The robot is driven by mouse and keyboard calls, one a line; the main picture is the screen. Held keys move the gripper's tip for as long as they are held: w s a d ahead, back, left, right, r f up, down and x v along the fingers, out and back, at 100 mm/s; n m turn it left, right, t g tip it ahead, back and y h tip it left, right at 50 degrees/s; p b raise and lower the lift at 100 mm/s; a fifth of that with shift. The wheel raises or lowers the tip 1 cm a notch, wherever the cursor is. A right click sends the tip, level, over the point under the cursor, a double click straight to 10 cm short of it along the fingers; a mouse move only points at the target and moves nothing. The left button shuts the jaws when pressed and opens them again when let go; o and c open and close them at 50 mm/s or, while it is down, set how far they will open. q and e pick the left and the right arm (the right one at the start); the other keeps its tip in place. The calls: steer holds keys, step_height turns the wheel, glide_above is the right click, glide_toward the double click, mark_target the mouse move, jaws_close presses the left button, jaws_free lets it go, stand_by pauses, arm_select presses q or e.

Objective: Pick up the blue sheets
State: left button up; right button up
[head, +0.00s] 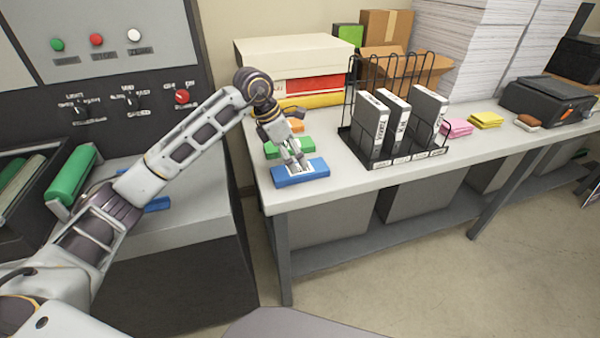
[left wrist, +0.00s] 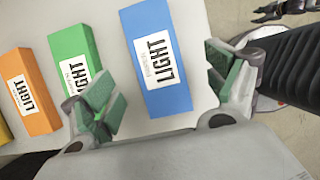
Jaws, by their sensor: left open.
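The blue sheets (head: 300,175) form a flat blue pack at the front left of the grey table. In the left wrist view the blue pack (left wrist: 155,58) carries a white label reading LIGHT. My left gripper (head: 295,163) is over the pack in the head view. In the left wrist view its open fingers (left wrist: 163,88) stand apart on either side of the pack's near end. I cannot tell whether they touch it. What looks like my right gripper (left wrist: 280,10) shows partly, dark and small, at the top right of the left wrist view.
A green pack (head: 289,147) and an orange pack (head: 292,125) lie behind the blue one. A black wire rack (head: 405,158) with binders stands to the right. The machine (head: 100,95) is at the left, with a green roller (head: 72,172). The front table edge is close.

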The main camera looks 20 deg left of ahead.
mark_target(300, 168)
arm_select(q)
steer(key=shift+d+f, duration=0.15)
steer(key=shift+f, duration=0.1)
arm_select(e)
steer(key=shift+s, duration=0.15)
arm_select(q)
steer(key=shift+f, duration=0.1)
steer(key=shift+w+f, duration=0.1)
steer(key=shift+f, duration=0.1)
steer(key=x, duration=0.3)
steer(key=shift+w+f, duration=0.15)
steer(key=shift+f, duration=0.1)
steer(key=shift+w+f, duration=0.15)
steer(key=shift+f, duration=0.35)
arm_select(e)
steer(key=shift+w+a+r, duration=0.15)
steer(key=shift+w+r, duration=0.05)
steer(key=shift+w, duration=0.5)
